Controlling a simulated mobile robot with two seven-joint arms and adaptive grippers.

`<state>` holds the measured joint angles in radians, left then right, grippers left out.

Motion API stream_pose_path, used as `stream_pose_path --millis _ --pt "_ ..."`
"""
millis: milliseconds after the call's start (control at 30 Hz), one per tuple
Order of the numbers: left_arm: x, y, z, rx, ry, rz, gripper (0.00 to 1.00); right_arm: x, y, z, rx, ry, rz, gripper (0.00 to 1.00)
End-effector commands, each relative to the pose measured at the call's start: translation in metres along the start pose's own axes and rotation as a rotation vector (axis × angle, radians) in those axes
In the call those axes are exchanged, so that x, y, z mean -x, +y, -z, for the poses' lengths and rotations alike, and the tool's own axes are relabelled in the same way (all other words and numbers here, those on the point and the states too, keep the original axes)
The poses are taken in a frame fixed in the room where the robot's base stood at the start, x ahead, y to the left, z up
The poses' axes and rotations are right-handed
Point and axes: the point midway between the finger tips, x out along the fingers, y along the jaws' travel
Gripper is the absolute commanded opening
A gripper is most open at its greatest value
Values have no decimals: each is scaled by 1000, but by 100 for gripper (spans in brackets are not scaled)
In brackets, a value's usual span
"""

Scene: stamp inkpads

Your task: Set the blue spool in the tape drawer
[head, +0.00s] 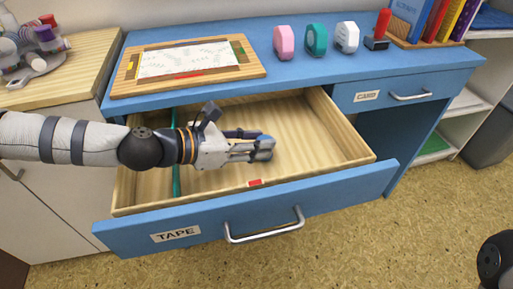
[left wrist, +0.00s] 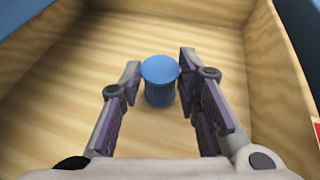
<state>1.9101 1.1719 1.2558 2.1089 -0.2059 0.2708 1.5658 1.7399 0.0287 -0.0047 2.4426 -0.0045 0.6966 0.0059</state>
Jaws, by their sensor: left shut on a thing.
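The tape drawer (head: 320,130), pale wood inside with a blue front labelled TAPE, is pulled open below the blue desk. My left gripper (head: 262,148) reaches into the drawer's opening from the left. It is shut on the blue spool (left wrist: 160,82), which stands upright between the fingertips in the left wrist view. In the head view the spool is mostly hidden by the fingers. The wooden drawer floor shows below the spool; I cannot tell whether the spool touches it. My right gripper is not in view.
A teal divider (head: 176,150) runs along the drawer's left part, under my arm. A red mark (head: 255,183) is on the front rim. Pink (head: 284,42), teal (head: 316,40) and white (head: 347,37) tape dispensers stand on the desk behind. The drawer's right side is clear.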

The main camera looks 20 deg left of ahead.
Motion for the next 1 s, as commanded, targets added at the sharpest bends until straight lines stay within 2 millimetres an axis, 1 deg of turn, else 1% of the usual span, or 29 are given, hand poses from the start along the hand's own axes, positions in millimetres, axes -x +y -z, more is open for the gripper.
stream_pose_path --millis 33,267,400,433,467,500,533,767,867,933,1000 --pt "-3 0 8 2 2 1 11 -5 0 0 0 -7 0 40" --pt "-2 0 6 -1 -3 0 11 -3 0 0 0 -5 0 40" --pt "-4 0 10 -1 -1 0 11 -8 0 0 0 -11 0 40" --pt "-4 0 10 -1 -1 0 32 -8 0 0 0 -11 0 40" --pt "-4 0 10 -2 -2 0 39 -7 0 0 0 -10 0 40" --pt "-4 0 9 -2 -2 0 48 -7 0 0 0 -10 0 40" --pt "-4 0 9 -2 -2 0 50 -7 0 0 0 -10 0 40" --pt "-3 0 9 -2 -2 0 50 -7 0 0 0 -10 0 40" --pt "-2 0 4 -3 -3 -1 50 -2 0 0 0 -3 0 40" --pt "7 1 5 -2 -2 -3 50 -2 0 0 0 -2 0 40" --pt "22 2 5 -1 -3 -4 50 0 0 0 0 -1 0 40"
